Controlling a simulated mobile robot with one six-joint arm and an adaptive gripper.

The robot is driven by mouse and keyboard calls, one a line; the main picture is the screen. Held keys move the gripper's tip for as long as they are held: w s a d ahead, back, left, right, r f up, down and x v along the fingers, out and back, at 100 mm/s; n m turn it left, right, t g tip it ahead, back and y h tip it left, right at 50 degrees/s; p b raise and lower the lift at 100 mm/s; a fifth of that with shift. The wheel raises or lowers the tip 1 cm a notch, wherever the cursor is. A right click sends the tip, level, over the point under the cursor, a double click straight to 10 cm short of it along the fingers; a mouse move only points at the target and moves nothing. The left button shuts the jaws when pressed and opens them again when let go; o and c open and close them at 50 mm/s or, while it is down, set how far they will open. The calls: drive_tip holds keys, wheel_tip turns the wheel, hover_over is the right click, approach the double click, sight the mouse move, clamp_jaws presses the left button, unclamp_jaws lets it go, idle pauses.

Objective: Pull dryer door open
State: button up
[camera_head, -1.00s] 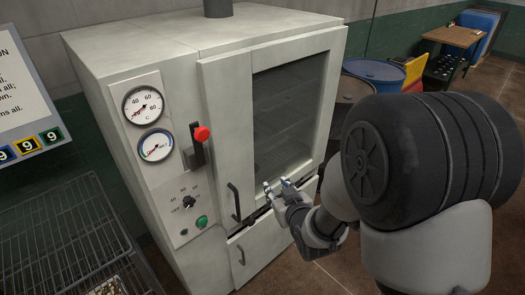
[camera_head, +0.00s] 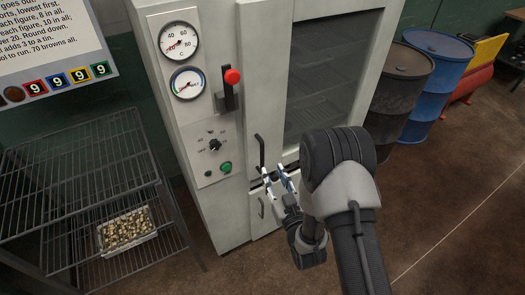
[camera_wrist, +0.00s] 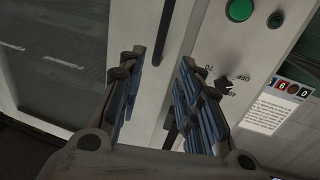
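The dryer (camera_head: 204,130) is a tall off-white cabinet. Its door (camera_head: 260,90) has a dark glass window and looks shut. A black vertical handle (camera_head: 259,153) is on the door's left side. My gripper (camera_head: 280,182) is open, just right of and below the handle in the head view. In the wrist view, the open fingers (camera_wrist: 160,95) are spread, and the dark handle bar (camera_wrist: 166,35) shows in line with the gap between them. I cannot tell whether a finger touches it. Nothing is held.
A red-knobbed lever (camera_head: 231,82), gauges and a green button (camera_head: 225,167) are on the panel left of the door. A wire rack (camera_head: 90,190) with a tray (camera_head: 127,230) stands left. Brown (camera_head: 398,85) and blue (camera_head: 440,75) drums stand right. The floor in front is clear.

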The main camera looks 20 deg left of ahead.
sight(263, 151)
drive_tip(key=b+x, duration=0.2)
drive_tip(key=x, duration=1)
drive_tip(key=shift+w+a, duration=0.1)
drive_tip(key=shift+c, duration=0.4)
clamp_jaws()
